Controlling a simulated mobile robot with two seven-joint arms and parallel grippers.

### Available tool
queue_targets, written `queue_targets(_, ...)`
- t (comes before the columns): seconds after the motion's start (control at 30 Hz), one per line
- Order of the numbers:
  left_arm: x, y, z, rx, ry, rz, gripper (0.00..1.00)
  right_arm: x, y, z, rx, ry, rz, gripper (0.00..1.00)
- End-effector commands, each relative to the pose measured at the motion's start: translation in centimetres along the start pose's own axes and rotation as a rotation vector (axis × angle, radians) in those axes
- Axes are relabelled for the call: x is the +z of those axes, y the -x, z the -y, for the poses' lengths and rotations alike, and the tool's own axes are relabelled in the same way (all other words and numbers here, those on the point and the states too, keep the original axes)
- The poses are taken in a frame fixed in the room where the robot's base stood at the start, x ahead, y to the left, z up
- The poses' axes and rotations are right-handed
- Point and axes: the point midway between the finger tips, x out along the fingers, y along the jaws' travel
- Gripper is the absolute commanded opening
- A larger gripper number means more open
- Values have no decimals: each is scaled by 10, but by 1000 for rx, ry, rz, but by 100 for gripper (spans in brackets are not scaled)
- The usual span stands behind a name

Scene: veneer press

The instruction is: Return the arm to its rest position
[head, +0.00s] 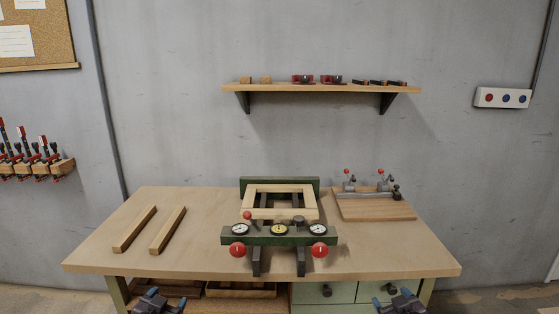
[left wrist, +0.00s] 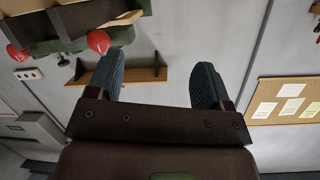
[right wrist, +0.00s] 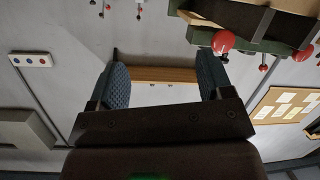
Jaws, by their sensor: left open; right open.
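My left gripper (head: 158,293) is open and empty, low at the front left of the workbench in the head view. Its two blue fingers stand apart in the left wrist view (left wrist: 158,82). My right gripper (head: 400,295) is open and empty, low at the front right of the bench. Its spread fingers show in the right wrist view (right wrist: 163,78). Both grippers are below the front edge of the bench top and touch nothing that I can see. Most of both arms is out of view.
The workbench (head: 110,255) carries a green press (head: 260,238) with red knobs and a pale wooden frame (head: 281,214). Two wooden strips (head: 135,229) lie at left, a clamp board (head: 375,207) at back right. A shelf (head: 320,88) hangs above. The front right of the bench is clear.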

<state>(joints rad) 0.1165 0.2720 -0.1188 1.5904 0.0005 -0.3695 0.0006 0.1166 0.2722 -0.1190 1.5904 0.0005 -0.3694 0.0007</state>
Motion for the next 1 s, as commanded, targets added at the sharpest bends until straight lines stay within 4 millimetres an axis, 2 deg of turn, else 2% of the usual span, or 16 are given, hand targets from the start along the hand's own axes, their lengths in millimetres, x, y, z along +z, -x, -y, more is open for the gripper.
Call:
queue_targets(0.03,22,19,-8,6,17,26,73,22,19,9,-6,-17,26,73)
queue_targets(0.1,44,42,-18,12,36,54,73,44,42,18,-12,-36,54,73)
queue_targets(0.3,99,113,-42,20,96,135,73,99,113,42,-20,-96,135,73)
queue_targets(0.5,138,187,-62,15,157,215,73,138,187,62,-15,-157,215,73)
queue_targets(0.6,150,219,-68,9,182,247,73,150,219,68,-9,-183,247,73)
queue_targets(0.7,157,242,-72,3,201,272,73,157,242,73,-3,-201,272,73)
queue_targets(0.8,160,256,-75,-2,213,286,73,160,256,75,2,-213,286,73)
queue_targets(1.0,162,263,-76,-4,218,293,73,162,263,76,4,-218,293,73)
